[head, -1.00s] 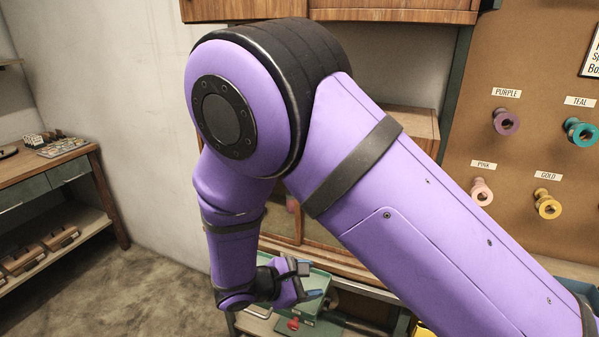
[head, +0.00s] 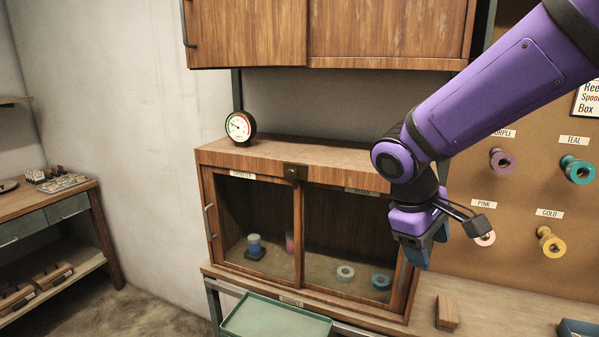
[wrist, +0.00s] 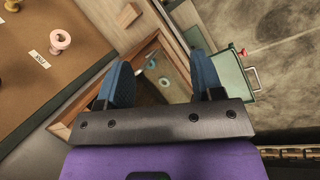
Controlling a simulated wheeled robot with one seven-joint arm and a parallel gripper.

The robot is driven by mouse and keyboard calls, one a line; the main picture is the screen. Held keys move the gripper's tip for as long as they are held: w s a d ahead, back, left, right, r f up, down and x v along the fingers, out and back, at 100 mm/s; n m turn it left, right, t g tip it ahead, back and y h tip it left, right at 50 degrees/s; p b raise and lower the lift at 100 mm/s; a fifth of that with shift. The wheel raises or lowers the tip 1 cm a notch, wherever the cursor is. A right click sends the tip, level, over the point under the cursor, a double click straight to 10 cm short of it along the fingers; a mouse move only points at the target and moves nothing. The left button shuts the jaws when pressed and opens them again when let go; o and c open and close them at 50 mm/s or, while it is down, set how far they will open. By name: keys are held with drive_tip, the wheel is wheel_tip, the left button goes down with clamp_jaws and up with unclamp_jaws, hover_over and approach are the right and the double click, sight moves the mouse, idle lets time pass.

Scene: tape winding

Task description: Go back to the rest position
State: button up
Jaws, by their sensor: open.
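My gripper (head: 428,250) hangs from my purple arm, in front of the right end of the wooden cabinet (head: 310,148) and left of the pegboard in the head view. In the wrist view my gripper (wrist: 165,85) has its two blue fingers spread apart, with nothing between them. Beyond the fingers the wrist view shows the cabinet's wooden frame (wrist: 92,108) and a few small rings inside it.
The cabinet holds spools and rings behind its front panes. A round gauge (head: 240,126) stands on top. A green tray (head: 275,320) sits below. A wooden block (head: 447,313) lies on the bench. Pegboard (head: 535,215) spools, including a gold one (head: 551,243), hang at the right.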

drive_tip(key=s+d+r+m+t+y, duration=0.2)
drive_tip(key=s+d+r+m, duration=0.1)
drive_tip(key=s, duration=0.4)
drive_tip(key=s+d+r+m+t+y, duration=0.2)
drive_tip(key=s+d+r+m, duration=0.2)
drive_tip(key=s+r, duration=0.3)
drive_tip(key=shift+s+d+t+y, duration=0.3)
drive_tip(key=shift+d+t, duration=0.1)
drive_tip(key=shift+d, duration=0.35)
